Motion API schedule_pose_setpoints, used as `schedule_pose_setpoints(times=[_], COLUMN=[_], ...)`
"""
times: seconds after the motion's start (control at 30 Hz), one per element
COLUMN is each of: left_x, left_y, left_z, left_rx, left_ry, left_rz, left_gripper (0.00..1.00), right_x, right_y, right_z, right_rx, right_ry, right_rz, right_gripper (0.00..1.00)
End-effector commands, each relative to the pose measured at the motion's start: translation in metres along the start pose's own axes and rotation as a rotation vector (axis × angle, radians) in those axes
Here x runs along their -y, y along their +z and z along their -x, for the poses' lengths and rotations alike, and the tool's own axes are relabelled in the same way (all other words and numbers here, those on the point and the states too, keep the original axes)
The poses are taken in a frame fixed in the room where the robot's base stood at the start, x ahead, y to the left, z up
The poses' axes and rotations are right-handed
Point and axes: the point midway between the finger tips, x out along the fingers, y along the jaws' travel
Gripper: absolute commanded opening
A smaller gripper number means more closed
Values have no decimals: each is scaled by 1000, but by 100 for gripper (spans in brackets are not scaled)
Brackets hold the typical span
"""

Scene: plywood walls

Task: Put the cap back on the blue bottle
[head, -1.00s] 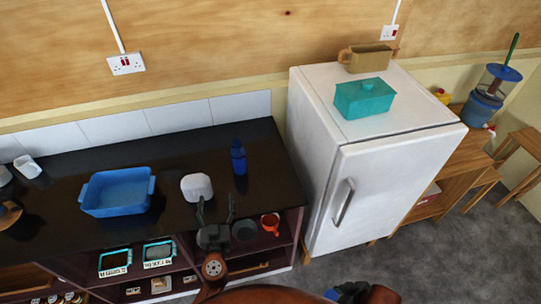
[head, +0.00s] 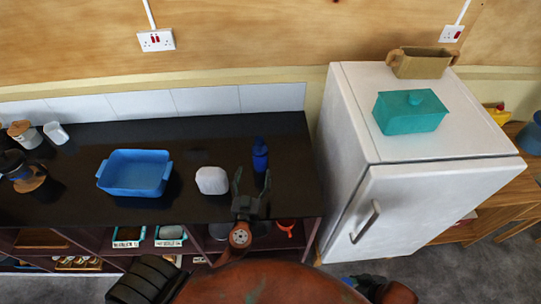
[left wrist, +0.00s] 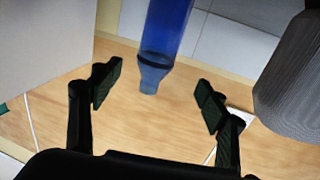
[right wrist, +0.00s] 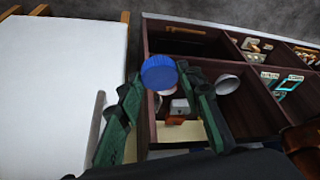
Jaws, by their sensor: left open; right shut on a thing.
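The blue bottle (head: 260,158) stands upright on the black counter, left of the fridge. In the left wrist view the bottle (left wrist: 168,30) shows its clear blue neck with no cap on it. My left gripper (head: 251,183) is open just in front of the bottle. In the left wrist view its fingers (left wrist: 160,95) are spread to either side of the neck, apart from it. My right gripper (right wrist: 160,95) is shut on the ribbed blue cap (right wrist: 158,73), held at its fingertips. In the head view it is low, in front of the fridge, with a bit of blue showing.
A white rounded object (head: 212,180) stands left of the bottle, and a blue tub (head: 135,173) further left. The white fridge (head: 430,200) stands close on the right. Open shelves (right wrist: 180,110) lie under the counter.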

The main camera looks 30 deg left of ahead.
Motion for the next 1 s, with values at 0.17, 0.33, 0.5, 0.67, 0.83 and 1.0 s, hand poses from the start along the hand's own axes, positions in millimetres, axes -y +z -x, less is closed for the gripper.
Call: schedule_pose_setpoints(times=[0.17, 0.33, 0.5, 0.67, 0.83, 1.0], left_x=[-1, -1, 0, 0, -1, -5], left_y=[-6, -4, -2, 0, -2, -5], left_z=[-29, -55, -65, -65, -68, -89], left_rx=[-3, -2, -1, -1, -1, -2], left_ry=[1, 1, 0, 0, 0, 0], left_rz=[-1, -1, -1, -1, -1, -1], left_gripper=[69, 69, 69, 69, 69, 69], right_x=[0, 0, 0, 0, 0, 0], right_y=[-7, -11, -12, -11, -12, -18], right_z=[16, 26, 28, 27, 29, 44], right_rx=[-2, -3, -3, -3, -3, -4], right_ry=[3, 4, 4, 4, 4, 5], right_rz=[1, 1, 2, 2, 2, 2], right_gripper=[26, 26, 26, 26, 26, 26])
